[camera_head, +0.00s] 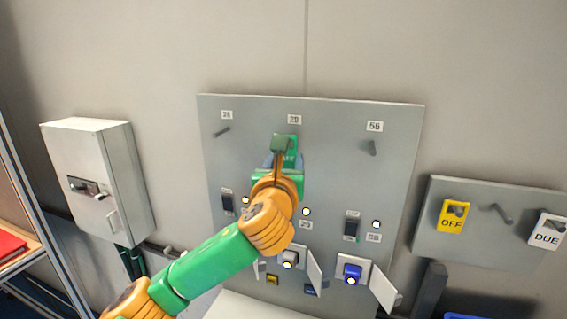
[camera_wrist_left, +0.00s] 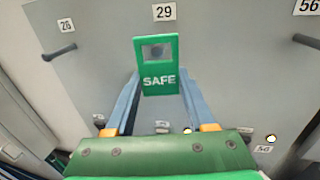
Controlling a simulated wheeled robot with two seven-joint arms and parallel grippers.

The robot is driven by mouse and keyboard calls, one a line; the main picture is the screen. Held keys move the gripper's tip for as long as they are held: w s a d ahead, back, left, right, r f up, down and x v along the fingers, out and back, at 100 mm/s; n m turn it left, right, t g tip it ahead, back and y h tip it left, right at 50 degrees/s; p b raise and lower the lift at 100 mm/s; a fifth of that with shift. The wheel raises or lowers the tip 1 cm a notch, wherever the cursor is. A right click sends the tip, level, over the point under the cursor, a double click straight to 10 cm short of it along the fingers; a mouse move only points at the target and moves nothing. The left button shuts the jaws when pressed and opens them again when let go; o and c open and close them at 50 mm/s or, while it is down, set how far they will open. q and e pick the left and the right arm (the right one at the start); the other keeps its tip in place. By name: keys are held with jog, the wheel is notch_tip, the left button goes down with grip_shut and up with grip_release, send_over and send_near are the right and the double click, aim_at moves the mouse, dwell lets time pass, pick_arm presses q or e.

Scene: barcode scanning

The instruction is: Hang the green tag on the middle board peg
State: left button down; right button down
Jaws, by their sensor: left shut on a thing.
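The green tag (camera_wrist_left: 157,66) reads SAFE and has a hole near its top. It also shows in the head view (camera_head: 291,151). My left gripper (camera_wrist_left: 159,84) is shut on the tag's lower part and holds it upright in front of the grey board (camera_head: 245,150), below the label 29. The middle peg is largely hidden behind the tag; a dark round shape shows in the hole, but I cannot tell whether the peg passes through it. The left peg (camera_head: 222,132) and right peg (camera_head: 371,148) are bare. My right gripper is not in view.
A side board (camera_head: 480,241) at the right carries a yellow OFF tag (camera_head: 453,216), a bare peg (camera_head: 502,213) and a white DUE tag (camera_head: 547,231). Open covers (camera_head: 383,289) stick out from the lower board. A grey box (camera_head: 98,180) hangs at the left.

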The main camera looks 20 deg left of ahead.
pick_arm(q)
jog(key=shift+w, duration=0.25)
dwell(0.7)
jog(key=shift+w, duration=0.9)
jog(key=shift+f, duration=0.15)
dwell(0.4)
jog(key=shift+c, duration=0.8)
grip_release()
